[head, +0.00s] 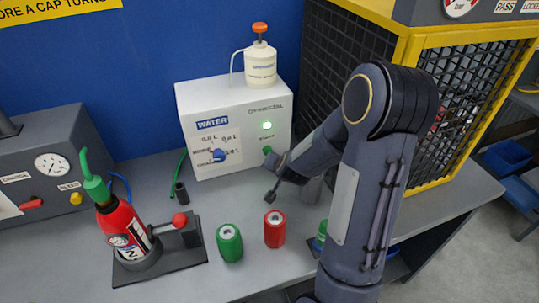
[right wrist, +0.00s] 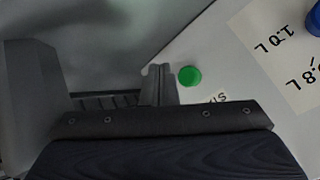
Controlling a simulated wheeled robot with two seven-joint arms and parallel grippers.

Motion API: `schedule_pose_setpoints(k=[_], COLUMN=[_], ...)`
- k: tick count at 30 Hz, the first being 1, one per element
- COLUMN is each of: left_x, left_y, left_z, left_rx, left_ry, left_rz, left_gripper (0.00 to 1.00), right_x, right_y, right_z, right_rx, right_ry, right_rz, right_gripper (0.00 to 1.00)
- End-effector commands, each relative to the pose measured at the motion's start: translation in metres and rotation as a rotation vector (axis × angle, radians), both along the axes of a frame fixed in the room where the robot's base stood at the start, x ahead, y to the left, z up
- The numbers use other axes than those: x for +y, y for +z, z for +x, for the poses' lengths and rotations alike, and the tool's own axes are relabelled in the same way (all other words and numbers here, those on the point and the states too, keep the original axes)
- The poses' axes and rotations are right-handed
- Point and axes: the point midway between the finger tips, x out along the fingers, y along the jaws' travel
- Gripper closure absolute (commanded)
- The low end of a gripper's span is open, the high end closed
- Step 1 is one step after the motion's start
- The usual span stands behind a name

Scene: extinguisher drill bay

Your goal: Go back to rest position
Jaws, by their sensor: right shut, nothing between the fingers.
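My right arm reaches in from the lower right in the head view, and its gripper (head: 271,196) is above the bench in front of the white water dispenser box (head: 240,160). The gripper is shut and empty. In the right wrist view the closed fingertips (right wrist: 158,72) show beside a green button (right wrist: 190,76) on the white panel; I cannot tell whether they touch it. The same green button (head: 267,150) shows in the head view near my wrist, under a lit green lamp (head: 266,125). My left gripper is not in view.
A red extinguisher (head: 124,228) stands in a dark holder at left. A green can (head: 229,243) and a red can (head: 274,229) stand on the bench. A yellow-framed mesh cage (head: 459,110) is close to my right arm. A white pump bottle (head: 260,65) tops the box.

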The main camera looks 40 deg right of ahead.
Motion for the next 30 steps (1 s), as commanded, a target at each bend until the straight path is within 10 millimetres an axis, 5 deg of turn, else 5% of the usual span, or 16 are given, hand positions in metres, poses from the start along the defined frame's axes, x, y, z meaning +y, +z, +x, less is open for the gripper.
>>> schedule_pose_setpoints(k=[20,25,30], left_x=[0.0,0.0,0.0], left_y=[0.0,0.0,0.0], left_z=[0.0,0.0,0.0], left_rx=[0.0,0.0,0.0], left_ry=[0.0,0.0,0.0], left_rz=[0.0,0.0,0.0], left_gripper=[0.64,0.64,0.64], right_x=[0.002,0.032,0.094], right_y=[0.002,0.033,0.085], right_z=[0.0,-0.007,-0.041], right_rx=[-0.002,-0.018,-0.024], right_ry=[0.007,0.109,0.34], right_rz=[0.006,0.066,0.146], right_gripper=[1.0,1.0,1.0])
